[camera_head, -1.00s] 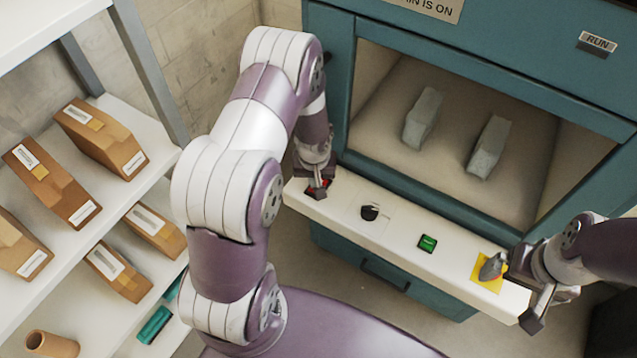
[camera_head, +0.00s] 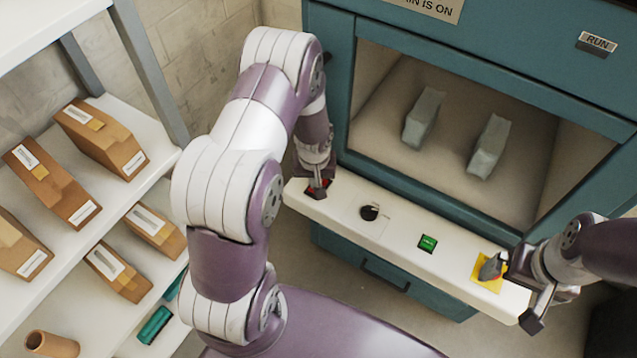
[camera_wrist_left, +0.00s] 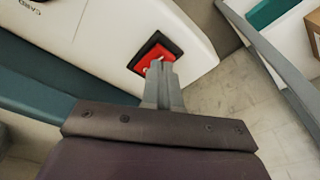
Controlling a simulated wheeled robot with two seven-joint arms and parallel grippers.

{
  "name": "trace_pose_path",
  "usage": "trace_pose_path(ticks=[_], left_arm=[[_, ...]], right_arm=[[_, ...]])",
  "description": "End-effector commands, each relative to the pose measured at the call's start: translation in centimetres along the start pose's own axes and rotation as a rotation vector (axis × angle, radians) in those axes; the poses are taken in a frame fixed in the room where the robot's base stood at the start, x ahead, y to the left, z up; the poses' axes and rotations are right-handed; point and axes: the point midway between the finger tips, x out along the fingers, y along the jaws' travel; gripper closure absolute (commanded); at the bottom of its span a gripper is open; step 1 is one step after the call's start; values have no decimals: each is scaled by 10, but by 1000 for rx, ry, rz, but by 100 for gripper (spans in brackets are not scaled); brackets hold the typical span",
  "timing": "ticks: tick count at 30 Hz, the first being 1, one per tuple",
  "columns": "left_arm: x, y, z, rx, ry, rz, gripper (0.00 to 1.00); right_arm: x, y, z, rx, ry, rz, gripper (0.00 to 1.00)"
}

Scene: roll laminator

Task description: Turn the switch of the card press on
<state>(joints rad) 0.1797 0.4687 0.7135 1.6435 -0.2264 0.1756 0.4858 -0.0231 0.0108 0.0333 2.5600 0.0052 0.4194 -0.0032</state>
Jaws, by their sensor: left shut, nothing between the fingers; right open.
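The card press (camera_head: 345,110) is a teal cabinet with a white control panel (camera_head: 395,236) along its front. A red rocker switch in a black frame sits near the panel's left end; it shows clearly in the left wrist view (camera_wrist_left: 155,52). My left gripper (camera_head: 318,190) is shut and empty, with its fingertips (camera_wrist_left: 160,68) at the near edge of the red switch and partly hiding it. Whether they touch it I cannot tell. My right gripper (camera_head: 512,294) is open at the panel's right end, beside a yellow plate (camera_head: 487,284).
The panel also carries a black knob (camera_head: 369,212) and a green button (camera_head: 428,243). Two grey blocks (camera_head: 424,117) lie inside the press window. A white shelf (camera_head: 135,110) with several brown boxes (camera_head: 100,138) stands at the left, close to my left arm.

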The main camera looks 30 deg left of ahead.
Motion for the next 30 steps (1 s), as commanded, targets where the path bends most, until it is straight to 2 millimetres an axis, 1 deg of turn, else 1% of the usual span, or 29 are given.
trace_pose_path(ticks=[10, 30], left_arm=[[1, 0, 0, 0, 0, 0, 100], [11, 0, 2, 0, 0, 0, 100]], right_arm=[[1, 0, 0, 0, 0, 0, 0], [10, 0, 1, 0, 0, 0, 0]])
